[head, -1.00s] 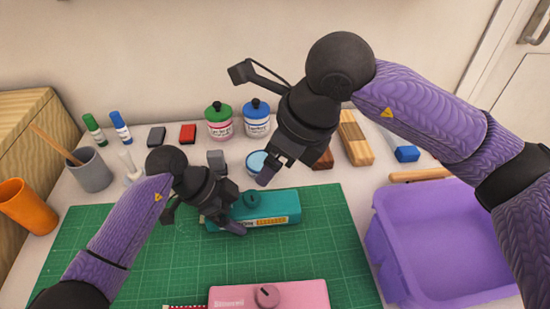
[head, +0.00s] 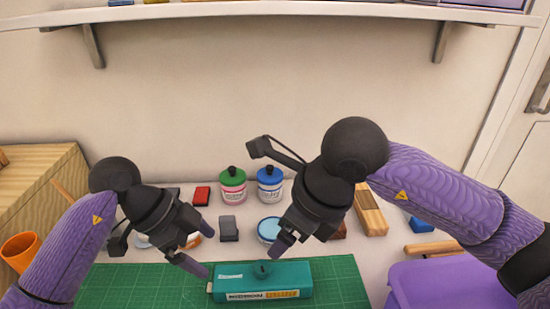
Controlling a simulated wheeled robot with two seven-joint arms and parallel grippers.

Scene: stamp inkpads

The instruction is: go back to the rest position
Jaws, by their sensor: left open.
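My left gripper (head: 203,247) is open and empty, held above the left part of the green cutting mat (head: 130,285). My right gripper (head: 282,246) hangs above the back edge of the teal inkpad, in front of a small jar with a light blue lid (head: 269,229). Its fingers look close together, and I cannot tell whether they are shut. The teal inkpad lies on the mat with a dark round knob on top.
Behind stand a green-lidded jar (head: 233,187), a blue-lidded jar (head: 270,185), a red block (head: 202,196) and a grey block (head: 229,228). A purple bin (head: 440,285) is at right, wooden blocks (head: 371,212) behind it. An orange cup (head: 20,251) is at left. A shelf (head: 270,12) spans the wall above.

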